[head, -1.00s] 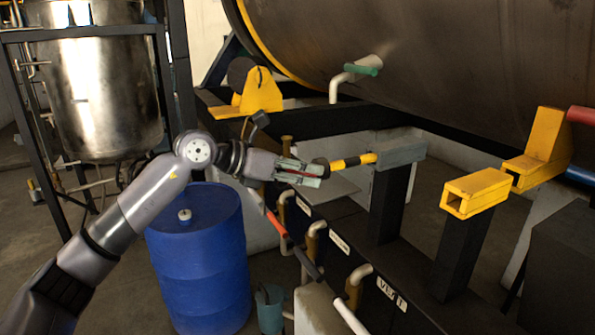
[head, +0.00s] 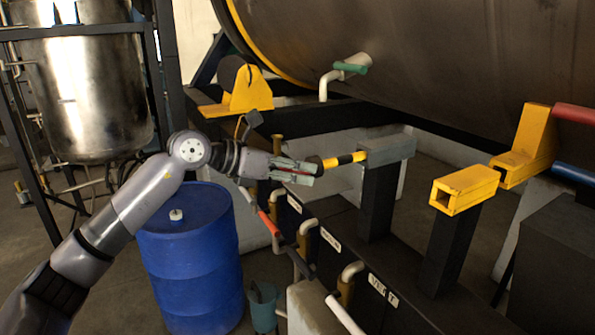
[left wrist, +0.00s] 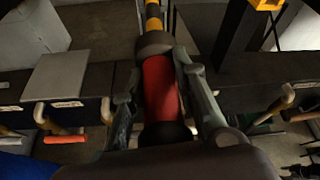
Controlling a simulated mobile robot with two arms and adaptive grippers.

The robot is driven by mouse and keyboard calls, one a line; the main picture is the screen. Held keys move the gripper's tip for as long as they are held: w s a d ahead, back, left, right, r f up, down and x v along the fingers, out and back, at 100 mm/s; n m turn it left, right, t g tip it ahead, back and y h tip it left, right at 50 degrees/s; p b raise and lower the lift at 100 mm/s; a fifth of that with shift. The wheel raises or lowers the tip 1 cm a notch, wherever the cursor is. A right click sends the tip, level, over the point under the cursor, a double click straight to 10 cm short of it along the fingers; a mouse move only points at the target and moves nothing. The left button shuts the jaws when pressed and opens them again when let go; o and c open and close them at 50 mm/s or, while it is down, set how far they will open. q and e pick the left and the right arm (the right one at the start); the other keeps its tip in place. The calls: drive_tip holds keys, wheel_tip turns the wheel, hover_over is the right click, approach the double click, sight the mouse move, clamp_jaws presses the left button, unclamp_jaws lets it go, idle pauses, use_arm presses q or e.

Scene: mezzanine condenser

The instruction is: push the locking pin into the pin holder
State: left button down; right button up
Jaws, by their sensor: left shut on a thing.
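The locking pin is a rod with yellow and black bands (head: 345,160) and a red handle, which shows in the left wrist view (left wrist: 160,85) below a grey collar. My left gripper (head: 300,171) is shut around the red handle and holds the pin about level. The pin's far end meets the near end of a grey block (head: 388,151) on a dark post; I cannot tell how deep it sits. A yellow hollow square block (head: 466,188) on another post stands apart to the right, its opening facing the pin's side. My right gripper is out of view.
A blue drum (head: 190,255) stands below my left arm. Pipes with handles and a VENT label (head: 383,290) run in front of the posts. A large dark tank (head: 430,60) hangs behind, with a yellow bracket (head: 527,150) at right.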

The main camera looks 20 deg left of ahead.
sight(344, 156)
use_arm(q)
drive_tip(key=shift+d+r, duration=0.1)
drive_tip(key=shift+r, duration=0.05)
drive_tip(key=shift+w+d, duration=0.85)
drive_tip(key=shift+w, duration=0.25)
drive_tip(key=shift+w+d, duration=1.45)
drive_tip(key=shift+w, duration=0.25)
drive_tip(key=shift+w+d, duration=1.45)
drive_tip(key=shift+w, duration=0.25)
drive_tip(key=c, duration=1.3)
unclamp_jaws()
drive_tip(key=shift+s, duration=0.1)
drive_tip(key=shift+o, duration=0.5)
